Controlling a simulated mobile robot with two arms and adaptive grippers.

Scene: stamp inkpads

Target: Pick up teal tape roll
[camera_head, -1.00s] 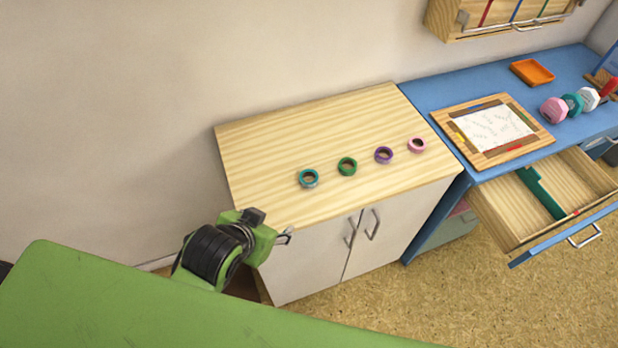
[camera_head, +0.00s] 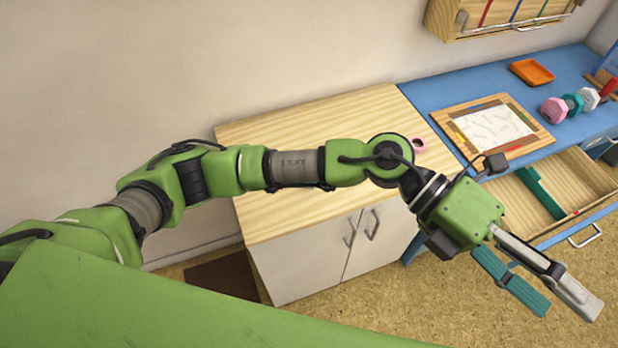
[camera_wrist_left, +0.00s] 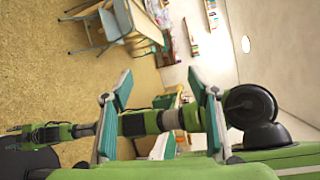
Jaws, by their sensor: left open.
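The teal tape roll is hidden in the head view, where my left arm covers that part of the wooden cabinet top (camera_head: 290,215). Of the tape rolls, only the pink one (camera_head: 418,142) shows, partly, beside my arm's joint. My left gripper (camera_head: 566,301) is open and empty, out over the floor to the right of the cabinet and in front of the drawer. In the left wrist view its two fingers (camera_wrist_left: 162,88) stand wide apart with nothing held. Another arm of mine crosses behind them; its far-left end is too small to read.
A blue desk (camera_head: 425,95) adjoins the cabinet on the right. A wall shelf (camera_head: 445,15) hangs above.

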